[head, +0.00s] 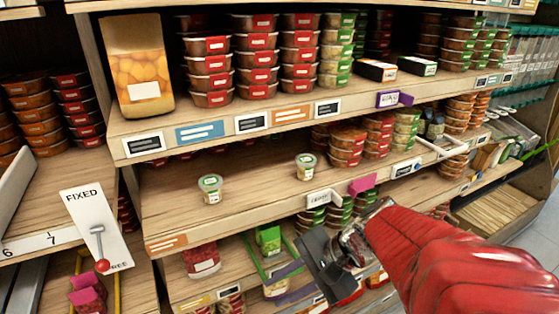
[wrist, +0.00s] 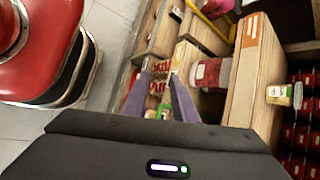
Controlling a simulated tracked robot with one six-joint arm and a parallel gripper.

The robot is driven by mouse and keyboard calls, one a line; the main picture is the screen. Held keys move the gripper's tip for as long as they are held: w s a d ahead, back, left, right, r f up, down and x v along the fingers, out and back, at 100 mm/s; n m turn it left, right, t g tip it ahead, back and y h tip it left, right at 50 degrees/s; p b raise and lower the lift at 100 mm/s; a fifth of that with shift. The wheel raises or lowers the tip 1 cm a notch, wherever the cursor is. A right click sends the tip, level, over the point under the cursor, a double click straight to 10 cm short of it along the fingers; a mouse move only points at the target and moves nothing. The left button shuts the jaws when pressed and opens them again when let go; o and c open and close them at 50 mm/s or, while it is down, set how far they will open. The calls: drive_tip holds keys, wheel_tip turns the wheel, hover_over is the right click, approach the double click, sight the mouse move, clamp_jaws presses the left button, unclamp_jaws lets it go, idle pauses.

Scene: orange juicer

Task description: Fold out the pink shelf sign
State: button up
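The pink shelf sign (head: 362,185) is on the front edge of the middle shelf, right of centre in the head view. It looks like a small, plain pink plate set at an angle to the edge. I cannot make it out in the wrist view. My gripper (head: 274,287) is below and left of the sign, in front of the lower shelf and apart from the sign. Its two purple fingers also show in the wrist view (wrist: 160,78), spread with a gap between them. Red and green packages show behind that gap, and nothing is clearly held.
A purple sign (head: 394,99) is on the upper shelf edge. A white sign (head: 319,198) sticks out left of the pink one. Two small cups (head: 210,189) (head: 306,167) stand on the middle shelf, which is otherwise largely clear at left. A FIXED/FREE lever panel (head: 95,225) is at left.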

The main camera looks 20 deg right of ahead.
drive_tip(key=w+d+r+m+t+y, duration=0.1)
drive_tip(key=w+d+m+t, duration=0.3)
drive_tip(key=d+m, duration=0.25)
drive_tip(key=m+t+h, duration=0.8)
drive_tip(key=m+t, duration=0.2)
drive_tip(key=m, duration=0.5)
approach(356, 193)
drive_tip(key=s, duration=0.5)
drive_tip(key=shift+d, duration=0.35)
drive_tip(key=shift+w+y, duration=0.1)
drive_tip(key=shift+y, duration=0.2)
drive_tip(key=shift+w+a, duration=0.15)
drive_tip(key=shift+w, duration=3.25)
drive_tip(key=shift+w+a, duration=0.1)
drive_tip(key=shift+w, duration=3.3)
drive_tip(key=shift+c, duration=0.5)
clamp_jaws()
